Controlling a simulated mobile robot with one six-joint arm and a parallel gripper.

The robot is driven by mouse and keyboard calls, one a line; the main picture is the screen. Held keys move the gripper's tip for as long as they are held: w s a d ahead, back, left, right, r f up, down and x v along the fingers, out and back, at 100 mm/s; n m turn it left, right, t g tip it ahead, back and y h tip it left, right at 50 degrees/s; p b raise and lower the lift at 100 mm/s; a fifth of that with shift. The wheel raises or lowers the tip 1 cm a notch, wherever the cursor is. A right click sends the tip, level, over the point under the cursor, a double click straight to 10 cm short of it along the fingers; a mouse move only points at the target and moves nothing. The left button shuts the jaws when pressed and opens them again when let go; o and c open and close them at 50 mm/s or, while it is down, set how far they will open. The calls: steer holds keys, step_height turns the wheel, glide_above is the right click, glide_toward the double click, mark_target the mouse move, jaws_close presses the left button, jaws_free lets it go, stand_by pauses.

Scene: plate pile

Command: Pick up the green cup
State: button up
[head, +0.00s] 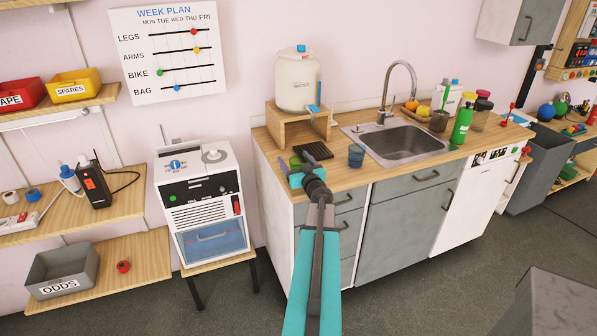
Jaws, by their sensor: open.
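My gripper (297,165) is over the left end of the wooden counter (375,183), its jaws open. Small green surfaces (295,161) show right at the jaws; they look like the green cup, mostly hidden by my gripper. I cannot tell whether the jaws touch it or stand around it. A blue cup (356,155) stands upright on the counter to the right of my gripper, apart from it.
A dark ridged rack (315,151) lies just behind my gripper. A white water dispenser (297,80) stands on a wooden stand (285,122) behind it. The sink (405,143) and a green bottle (461,124) are to the right. A white machine (203,200) stands left of the counter.

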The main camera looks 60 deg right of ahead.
steer(key=c, duration=1.1)
steer(key=shift+r, duration=0.1)
steer(key=shift+r, duration=0.9)
steer(key=shift+s+r, duration=0.3)
steer(key=shift+r, duration=0.55)
steer(key=s+a+r+b, duration=0.1)
steer(key=s+a, duration=0.1)
steer(key=s, duration=1.3)
steer(key=shift+r+b, duration=0.15)
steer(key=shift+b, duration=0.15)
steer(key=shift+s, duration=0.15)
